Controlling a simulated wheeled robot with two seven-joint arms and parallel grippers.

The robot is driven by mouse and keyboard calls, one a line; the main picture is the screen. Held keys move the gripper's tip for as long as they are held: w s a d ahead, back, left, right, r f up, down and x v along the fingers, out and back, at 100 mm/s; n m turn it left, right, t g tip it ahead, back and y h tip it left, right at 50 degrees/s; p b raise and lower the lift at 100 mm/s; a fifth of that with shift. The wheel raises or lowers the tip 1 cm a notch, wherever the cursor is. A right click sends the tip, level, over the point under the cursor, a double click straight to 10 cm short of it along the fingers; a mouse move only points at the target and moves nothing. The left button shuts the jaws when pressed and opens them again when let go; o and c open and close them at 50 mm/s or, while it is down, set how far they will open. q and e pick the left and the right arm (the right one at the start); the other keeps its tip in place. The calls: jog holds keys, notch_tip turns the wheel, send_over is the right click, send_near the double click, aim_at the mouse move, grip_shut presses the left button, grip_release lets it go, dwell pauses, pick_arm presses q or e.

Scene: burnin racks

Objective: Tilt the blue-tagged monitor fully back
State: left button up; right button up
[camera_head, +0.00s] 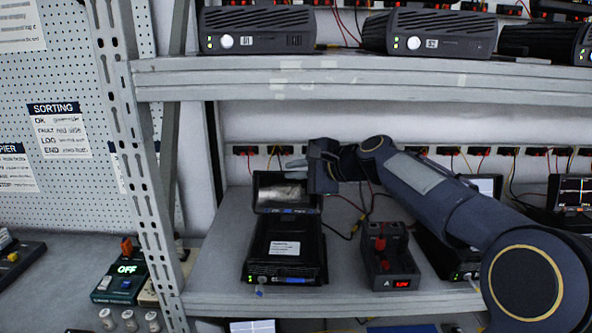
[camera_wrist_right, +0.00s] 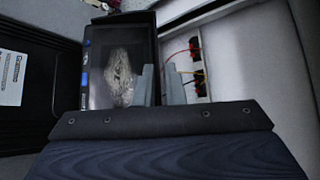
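The monitor is the small flip-up screen (camera_head: 287,192) on a black unit (camera_head: 284,245) on the middle shelf. A small blue tag (camera_head: 260,291) hangs at the unit's front. The screen stands raised at the unit's back, with a pale reflection on it. It also shows in the right wrist view (camera_wrist_right: 100,70). My right gripper (camera_head: 294,164) is at the screen's upper right edge. Its two grey fingers (camera_wrist_right: 160,85) are apart, one in front of the screen's edge and one beyond it; contact cannot be told. My left gripper is not in view.
A dark box with red terminals (camera_head: 391,262) stands right of the unit, and another unit is partly behind my right arm. Wires and red connectors line the back wall. An upper shelf (camera_head: 370,80) crosses above; a slotted post (camera_head: 140,170) stands left.

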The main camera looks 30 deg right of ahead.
jog(key=o, duration=0.3)
jog(key=shift+w+d, duration=0.1)
jog(key=shift+s+d+r, duration=0.1)
jog(key=shift+s+r, duration=0.05)
jog(key=shift+s, duration=0.25)
jog(key=b+v, duration=0.1)
jog(key=v, duration=0.6)
jog(key=shift+b, duration=0.3)
